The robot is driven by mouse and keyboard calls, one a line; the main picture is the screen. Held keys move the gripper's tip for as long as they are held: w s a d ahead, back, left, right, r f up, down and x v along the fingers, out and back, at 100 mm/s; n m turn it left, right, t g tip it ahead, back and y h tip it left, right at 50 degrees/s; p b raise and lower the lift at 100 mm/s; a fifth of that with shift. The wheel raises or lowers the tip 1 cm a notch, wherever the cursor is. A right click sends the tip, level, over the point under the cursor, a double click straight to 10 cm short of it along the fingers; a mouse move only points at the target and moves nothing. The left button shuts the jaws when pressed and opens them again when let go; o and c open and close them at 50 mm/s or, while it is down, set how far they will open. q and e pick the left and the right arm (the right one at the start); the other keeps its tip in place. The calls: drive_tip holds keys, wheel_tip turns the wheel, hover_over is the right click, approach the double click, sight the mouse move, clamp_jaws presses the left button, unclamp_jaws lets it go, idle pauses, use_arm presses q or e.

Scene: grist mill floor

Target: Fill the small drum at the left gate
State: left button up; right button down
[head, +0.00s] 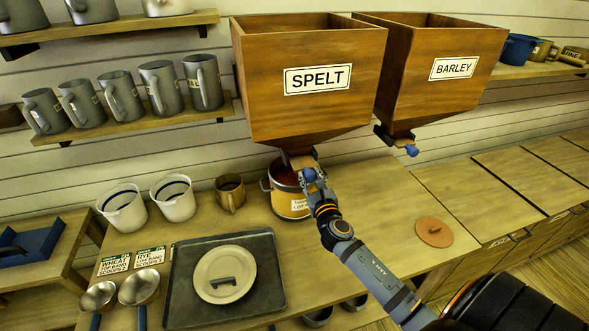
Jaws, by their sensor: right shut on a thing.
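The left hopper, labelled SPELT (318,80), hangs on the wall with its gate (301,160) at the bottom. A small yellow drum (291,206) with a white label stands upright on the counter below that gate. Its top is open and reddish brown shows inside; my gripper hides part of it, and I cannot tell how full it is. My right gripper (311,178) is shut on the blue gate knob (309,174), in front of the drum's rim. My left gripper is out of view.
The BARLEY hopper (441,70) hangs at right with its own blue knob (411,150). A round brown lid (434,232) lies on the counter. A dark tray (181,290) with a plate, a tan mug (230,193), white buckets (173,198) and scoops (139,288) stand left.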

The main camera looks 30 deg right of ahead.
sight(308, 171)
drive_tip(key=shift+x, duration=1.2)
drive_tip(key=shift+a+r, duration=0.1)
drive_tip(key=shift+w+r+p, duration=0.1)
drive_tip(key=shift+r+p, duration=0.1)
drive_tip(key=shift+p, duration=0.15)
drive_tip(key=shift+w+r, duration=0.1)
drive_tip(key=shift+r, duration=0.05)
